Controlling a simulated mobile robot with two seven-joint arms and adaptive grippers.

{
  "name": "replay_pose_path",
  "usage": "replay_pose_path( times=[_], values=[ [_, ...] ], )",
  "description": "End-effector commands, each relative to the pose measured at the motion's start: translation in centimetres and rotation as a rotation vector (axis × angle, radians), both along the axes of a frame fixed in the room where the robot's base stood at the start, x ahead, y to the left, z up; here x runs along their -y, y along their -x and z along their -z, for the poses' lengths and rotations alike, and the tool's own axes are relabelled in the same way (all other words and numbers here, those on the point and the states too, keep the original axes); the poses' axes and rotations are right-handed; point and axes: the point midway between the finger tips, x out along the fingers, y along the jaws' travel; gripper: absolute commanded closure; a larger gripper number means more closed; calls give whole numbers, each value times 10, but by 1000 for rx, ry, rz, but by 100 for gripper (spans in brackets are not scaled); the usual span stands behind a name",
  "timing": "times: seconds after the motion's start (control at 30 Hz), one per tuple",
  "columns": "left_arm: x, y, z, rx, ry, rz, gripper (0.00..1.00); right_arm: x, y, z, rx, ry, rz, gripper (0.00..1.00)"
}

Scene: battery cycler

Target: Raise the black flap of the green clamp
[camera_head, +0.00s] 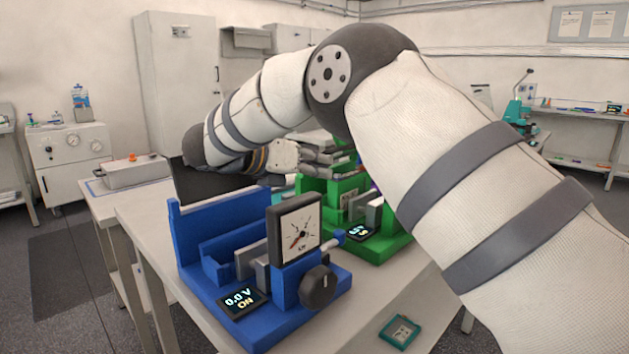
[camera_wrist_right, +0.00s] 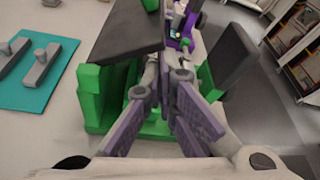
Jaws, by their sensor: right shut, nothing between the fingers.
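The green clamp (camera_head: 347,192) stands on the bench behind the blue clamp, partly hidden by my right arm. In the wrist view its green frame (camera_wrist_right: 92,98) lies around my fingers, and the black flap (camera_wrist_right: 125,32) is a dark flat panel at the upper left. My right gripper (camera_head: 328,157) is shut and empty at the top of the green clamp. In the wrist view its fingers (camera_wrist_right: 165,75) come together just right of the flap's edge; I cannot tell whether they touch it. The flap is not clearly visible in the head view. My left gripper is not in view.
The blue clamp (camera_head: 264,318) with a dial gauge (camera_head: 295,232) stands in front. A dark panel (camera_head: 205,187) rises behind it. The wrist view shows a teal tray (camera_wrist_right: 38,100) left of the green clamp and a purple device (camera_wrist_right: 188,22) beyond. Bare bench (camera_head: 150,222) lies at left.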

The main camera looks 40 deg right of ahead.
Motion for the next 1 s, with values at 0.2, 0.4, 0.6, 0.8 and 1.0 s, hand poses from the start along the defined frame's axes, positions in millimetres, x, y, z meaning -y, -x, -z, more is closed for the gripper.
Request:
replay_pose_path(
  times=[0.2, 0.4, 0.6, 0.8, 1.0],
  values=[
    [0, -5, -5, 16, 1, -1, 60, 7, -3, -12, 3, 0, 0, 100],
    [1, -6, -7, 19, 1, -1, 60, 7, -7, -18, 2, -1, 1, 100],
    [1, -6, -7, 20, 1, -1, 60, 7, -10, -21, 0, 1, 0, 100],
    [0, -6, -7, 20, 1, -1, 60, 6, -12, -23, 0, 0, -1, 100],
    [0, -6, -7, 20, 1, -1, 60, 6, -12, -24, -1, 0, -1, 100]
  ],
)
